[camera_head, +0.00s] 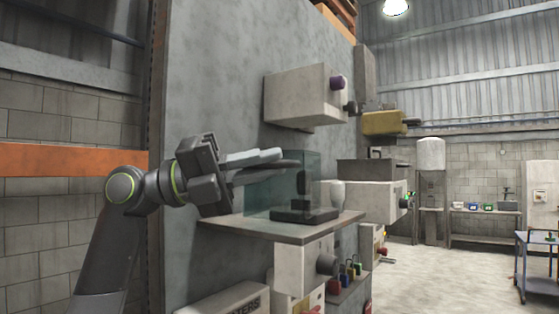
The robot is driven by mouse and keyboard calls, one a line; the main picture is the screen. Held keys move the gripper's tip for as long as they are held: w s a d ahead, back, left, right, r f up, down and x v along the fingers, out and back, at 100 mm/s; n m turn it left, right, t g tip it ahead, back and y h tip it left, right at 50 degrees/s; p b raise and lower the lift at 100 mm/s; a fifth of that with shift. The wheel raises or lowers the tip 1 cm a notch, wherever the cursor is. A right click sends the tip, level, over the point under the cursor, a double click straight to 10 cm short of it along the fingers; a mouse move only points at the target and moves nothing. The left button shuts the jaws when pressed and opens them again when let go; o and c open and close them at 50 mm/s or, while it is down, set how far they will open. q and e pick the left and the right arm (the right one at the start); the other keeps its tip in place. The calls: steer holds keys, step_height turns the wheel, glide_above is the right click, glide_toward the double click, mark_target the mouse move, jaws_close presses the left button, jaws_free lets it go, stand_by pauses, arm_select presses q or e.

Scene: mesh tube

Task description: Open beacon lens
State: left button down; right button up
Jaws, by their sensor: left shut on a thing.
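The beacon lens (268,200) is a clear teal box on a grey shelf (300,232) that juts from the wall panel. A black base with a short upright post (305,205) shows through and beside it. My left gripper (284,160) reaches in from the left, with its fingers along the lens's upper edge. It is shut on the lens; the exact contact is hard to make out. The lens looks upright and close around the base. I cannot tell whether its bottom touches the shelf. My right gripper is out of view.
A pale rounded piece (337,194) stands at the shelf's right. Boxes with a dark knob (326,264) hang below. Open floor (430,275) and a blue cart (540,265) are at right.

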arm_select(q)
steer(key=shift+a+m+g, duration=0.3)
steer(key=shift+a+g, duration=0.1)
steer(key=shift+g, duration=0.3)
steer(key=c, duration=1.8)
jaws_free()
steer(key=shift+o, duration=0.2)
steer(key=shift+r, duration=0.1)
